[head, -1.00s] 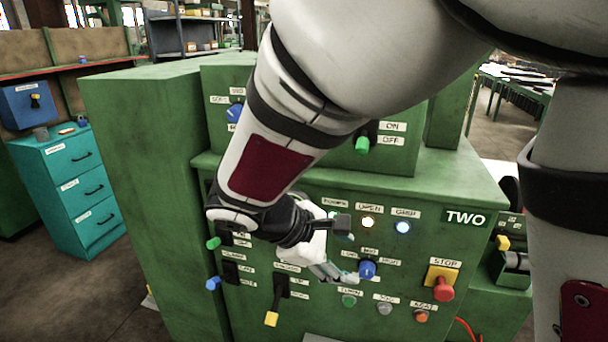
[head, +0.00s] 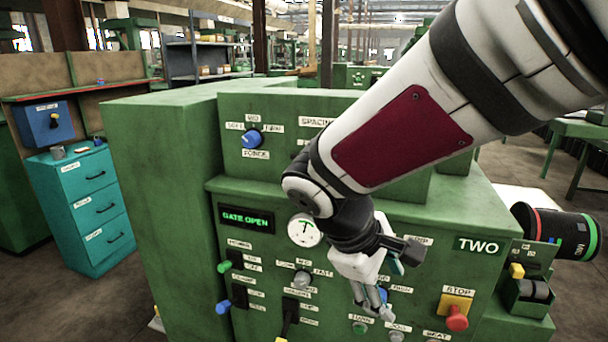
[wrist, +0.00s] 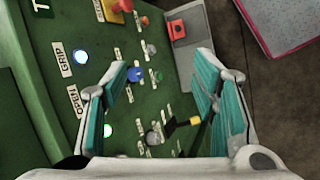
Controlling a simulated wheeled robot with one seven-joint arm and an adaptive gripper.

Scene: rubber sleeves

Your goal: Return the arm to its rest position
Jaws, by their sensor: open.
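My gripper (head: 374,302) is in front of the lower middle of the green control panel (head: 440,262) marked TWO, pointing down. In the wrist view my gripper (wrist: 164,62) has its two teal-padded fingers spread wide, with nothing between them but the panel beyond. My arm (head: 400,130) reaches in from the upper right and hides part of the panel. A display (head: 247,217) reads GATE OPEN. In the wrist view, the lamp by the GRIP label (wrist: 81,57) and the lamp by the OPEN label (wrist: 107,130) are lit.
A red STOP button (head: 457,318) on a yellow block sits at the panel's right. A blue knob (head: 251,138) is on the upper box. A teal drawer cabinet (head: 80,205) stands at left. A black cylinder with coloured rings (head: 553,232) lies at right. Floor is open between cabinet and machine.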

